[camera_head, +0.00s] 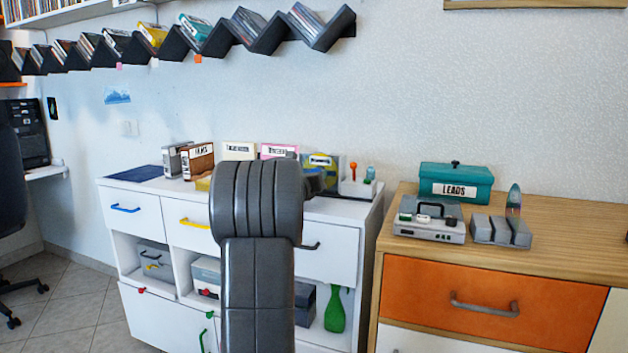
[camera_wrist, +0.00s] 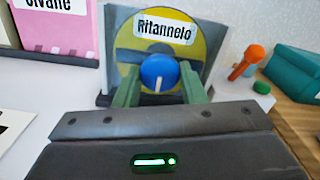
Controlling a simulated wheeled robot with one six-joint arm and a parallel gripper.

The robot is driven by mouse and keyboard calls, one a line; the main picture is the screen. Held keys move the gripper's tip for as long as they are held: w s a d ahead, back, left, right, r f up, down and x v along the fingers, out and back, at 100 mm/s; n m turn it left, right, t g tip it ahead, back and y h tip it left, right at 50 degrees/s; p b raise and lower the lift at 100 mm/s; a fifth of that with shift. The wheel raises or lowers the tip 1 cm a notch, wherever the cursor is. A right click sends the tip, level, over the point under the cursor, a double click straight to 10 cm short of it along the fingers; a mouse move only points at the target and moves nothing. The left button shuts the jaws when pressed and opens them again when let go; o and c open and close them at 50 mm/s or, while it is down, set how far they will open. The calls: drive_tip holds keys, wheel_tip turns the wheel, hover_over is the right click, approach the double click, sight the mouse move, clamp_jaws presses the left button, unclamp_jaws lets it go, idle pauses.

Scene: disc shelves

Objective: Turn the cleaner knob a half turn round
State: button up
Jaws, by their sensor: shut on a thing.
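The cleaner knob (camera_wrist: 160,68) is a round blue knob with a white line, seen in the wrist view. The line is upright, in the knob's lower half. The knob sits in front of a yellow and grey disc (camera_wrist: 205,48) labelled "Ritannelo", which stands in a grey holder (camera_wrist: 118,22). My gripper (camera_wrist: 159,80) has its green fingers shut on the knob, one on each side. In the head view the yellow disc (camera_head: 318,159) shows on the white cabinet, and my arm hides the knob and the fingers.
An orange-topped peg (camera_wrist: 250,55) and a green button (camera_wrist: 262,87) stand to the right of the disc. A pink case (camera_wrist: 62,35) is on the left. The white cabinet (camera_head: 150,192) adjoins a wooden one (camera_head: 580,225) bearing a teal "LEADS" box (camera_head: 480,178).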

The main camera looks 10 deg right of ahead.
drive_tip(key=shift+f, duration=0.15)
drive_tip(key=o, duration=1)
drive_tip(key=v, duration=1.3)
drive_tip(key=shift+s+a, duration=0.25)
drive_tip(key=shift+s, duration=0.1)
drive_tip(key=shift+w+d, duration=0.1)
drive_tip(key=x, duration=1.3)
drive_tip(key=shift+w+d, duration=0.2)
drive_tip(key=shift+w, duration=0.1)
drive_tip(key=shift+s, duration=0.1)
